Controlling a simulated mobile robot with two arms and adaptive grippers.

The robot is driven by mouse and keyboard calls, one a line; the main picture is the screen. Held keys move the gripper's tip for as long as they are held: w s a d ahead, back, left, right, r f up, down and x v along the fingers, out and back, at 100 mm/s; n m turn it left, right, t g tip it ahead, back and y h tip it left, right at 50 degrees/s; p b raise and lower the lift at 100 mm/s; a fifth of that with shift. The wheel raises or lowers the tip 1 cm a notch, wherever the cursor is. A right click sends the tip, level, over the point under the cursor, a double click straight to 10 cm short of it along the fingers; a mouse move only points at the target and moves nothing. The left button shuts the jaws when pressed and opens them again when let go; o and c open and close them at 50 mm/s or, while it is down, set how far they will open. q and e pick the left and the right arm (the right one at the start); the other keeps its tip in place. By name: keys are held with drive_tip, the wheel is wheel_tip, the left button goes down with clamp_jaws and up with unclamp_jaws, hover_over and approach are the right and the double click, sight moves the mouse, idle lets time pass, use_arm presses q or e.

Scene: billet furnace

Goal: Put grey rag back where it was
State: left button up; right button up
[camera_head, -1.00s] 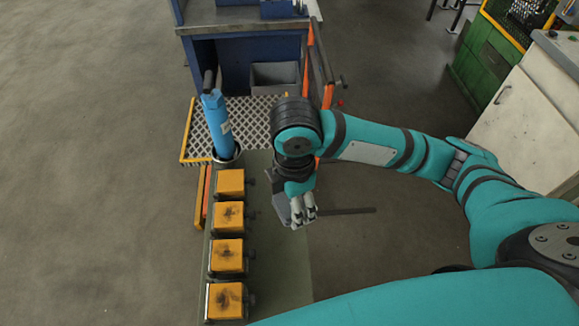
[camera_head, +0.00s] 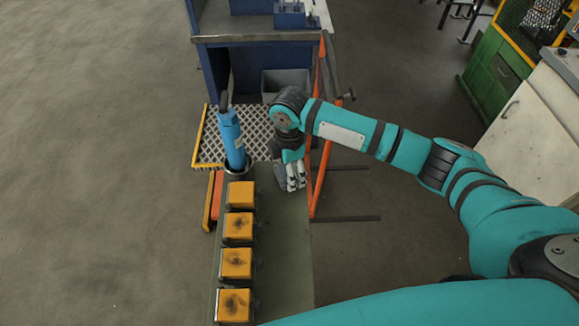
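My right gripper (camera_head: 292,179) reaches in from the right and points down over the far end of the narrow green bench (camera_head: 285,250). Its light fingers are close together around a grey patch, which looks like the grey rag (camera_head: 281,176). The rag shows mostly at the left side of the fingers; the rest is hidden behind them and the wrist. I cannot tell whether it touches the bench top. My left gripper is not in view.
Several yellow blocks (camera_head: 238,227) line the bench's left side. A blue cylindrical tool (camera_head: 231,138) stands in a round holder at the far end. Beyond are a metal grating (camera_head: 208,150), a grey bin (camera_head: 284,82) and orange rails (camera_head: 319,180). The bench's right half is clear.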

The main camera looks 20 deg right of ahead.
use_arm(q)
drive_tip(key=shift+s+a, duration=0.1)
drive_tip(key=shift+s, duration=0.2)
use_arm(e)
drive_tip(key=shift+f, duration=0.2)
drive_tip(key=o, duration=1)
drive_tip(key=shift+o, duration=0.2)
use_arm(q)
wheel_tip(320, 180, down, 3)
drive_tip(key=b, duration=0.3)
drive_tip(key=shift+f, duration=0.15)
use_arm(e)
wheel_tip(320, 180, up, 12)
drive_tip(key=shift+r, duration=0.15)
